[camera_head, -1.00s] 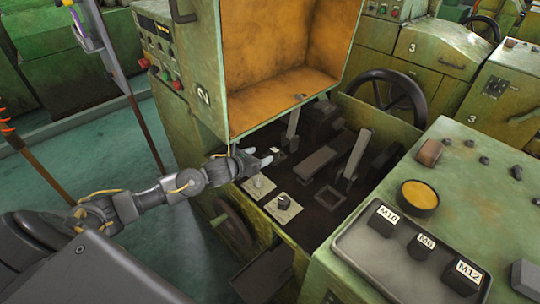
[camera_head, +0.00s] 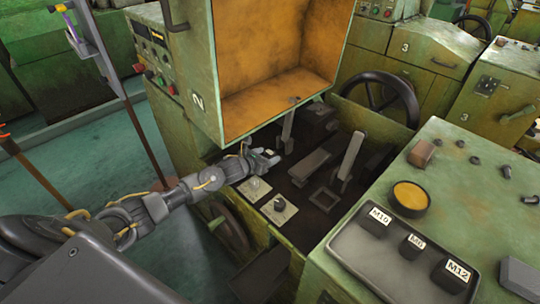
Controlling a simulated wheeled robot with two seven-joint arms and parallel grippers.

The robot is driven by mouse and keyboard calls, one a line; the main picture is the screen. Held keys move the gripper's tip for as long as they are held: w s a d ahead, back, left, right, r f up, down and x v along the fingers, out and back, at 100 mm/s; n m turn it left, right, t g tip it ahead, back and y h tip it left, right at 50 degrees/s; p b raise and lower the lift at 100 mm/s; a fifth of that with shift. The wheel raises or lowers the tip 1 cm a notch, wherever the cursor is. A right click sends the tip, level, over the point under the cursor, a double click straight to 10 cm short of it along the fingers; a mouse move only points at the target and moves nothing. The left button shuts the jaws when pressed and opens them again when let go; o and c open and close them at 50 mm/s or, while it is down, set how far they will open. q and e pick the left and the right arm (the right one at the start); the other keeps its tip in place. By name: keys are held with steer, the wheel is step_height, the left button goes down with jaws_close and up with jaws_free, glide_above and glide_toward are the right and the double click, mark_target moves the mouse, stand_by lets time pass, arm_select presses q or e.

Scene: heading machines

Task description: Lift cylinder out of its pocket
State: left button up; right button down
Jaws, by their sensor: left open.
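My left gripper (camera_head: 264,161) is open at the left edge of the dark machine bed (camera_head: 308,215), below the orange-lined hood. A small dark piece with a pale top (camera_head: 270,152) shows beside its fingertips. I cannot tell whether this is the cylinder, or whether the fingers are around it; the pocket is hidden. Nearer me are two pale square plates: one with a light round knob (camera_head: 254,185), the other with a dark-topped knob (camera_head: 279,205). My right gripper is not in view.
The open hood (camera_head: 205,75) hangs over the bed. Levers (camera_head: 351,155) and an empty square frame (camera_head: 325,198) stand to the right.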

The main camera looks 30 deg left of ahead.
arm_select(q)
steer(key=shift+w, duration=0.1)
jaws_close()
stand_by(0.4)
steer(key=shift+r, duration=0.1)
